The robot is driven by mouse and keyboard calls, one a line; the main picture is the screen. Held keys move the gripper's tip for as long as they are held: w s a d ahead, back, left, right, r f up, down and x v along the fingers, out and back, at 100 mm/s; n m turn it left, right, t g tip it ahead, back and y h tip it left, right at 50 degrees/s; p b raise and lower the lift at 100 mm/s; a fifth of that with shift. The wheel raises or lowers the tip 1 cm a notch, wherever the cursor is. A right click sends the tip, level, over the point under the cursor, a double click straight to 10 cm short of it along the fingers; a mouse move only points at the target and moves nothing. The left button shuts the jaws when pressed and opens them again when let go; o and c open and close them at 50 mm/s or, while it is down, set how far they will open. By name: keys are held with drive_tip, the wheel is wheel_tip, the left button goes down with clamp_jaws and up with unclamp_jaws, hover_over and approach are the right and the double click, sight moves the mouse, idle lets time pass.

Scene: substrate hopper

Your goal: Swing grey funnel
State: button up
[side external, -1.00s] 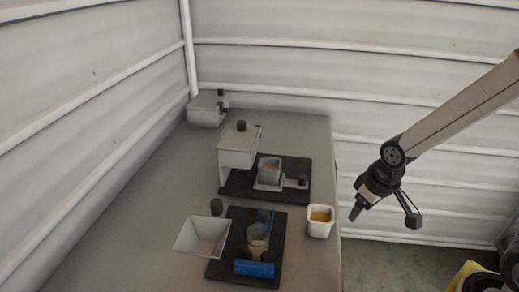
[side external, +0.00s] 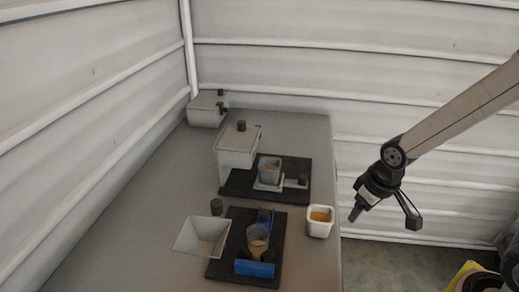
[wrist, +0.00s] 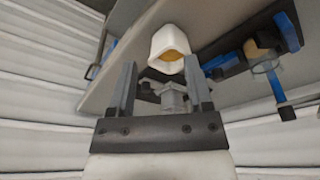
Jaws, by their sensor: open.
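A light grey, square, tapering funnel (side external: 202,236) is at the front left of the table, with a dark round knob (side external: 216,207) beside its back edge. I cannot tell from here how it is mounted. My gripper (side external: 384,216) is open and empty, in the air beyond the table's right edge, well to the right of the funnel. In the wrist view, my open fingers (wrist: 160,72) point toward the table, with a white cup of yellow-orange material (wrist: 170,50) beyond them. I cannot make out the funnel in the wrist view.
A black base (side external: 217,270) with blue parts holds a clear cup (side external: 258,240) right of the funnel. The white cup (side external: 320,229) stands near the table's right edge. Behind are a grey hopper (side external: 238,153), a grey cup (side external: 270,165) on a black mat and a lidded box (side external: 205,112).

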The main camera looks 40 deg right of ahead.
drive_tip(key=w+a+r+n+g, duration=0.1)
drive_tip(key=w+a+r+n, duration=0.2)
drive_tip(key=w+a, duration=0.3)
drive_tip(key=w+a+r+n, duration=0.3)
drive_tip(key=w+a, duration=0.3)
drive_tip(key=a, duration=0.5)
drive_tip(key=w+a+r+n+g, duration=0.1)
drive_tip(key=w+a+r+n, duration=0.1)
drive_tip(key=w+a+r, duration=0.2)
drive_tip(key=shift+w+a+r+n+g, duration=0.1)
drive_tip(key=shift+w+a+n, duration=0.05)
drive_tip(key=shift+w+a, duration=0.5)
drive_tip(key=shift+w+a+n+g, duration=0.1)
drive_tip(key=shift+w+a, duration=0.3)
drive_tip(key=shift+a, duration=0.45)
drive_tip(key=shift+w+a+r+n+g, duration=0.1)
drive_tip(key=shift+w+a+n, duration=0.05)
drive_tip(key=shift+w+a, duration=0.5)
drive_tip(key=shift+s+a, duration=0.1)
drive_tip(key=shift+f, duration=0.15)
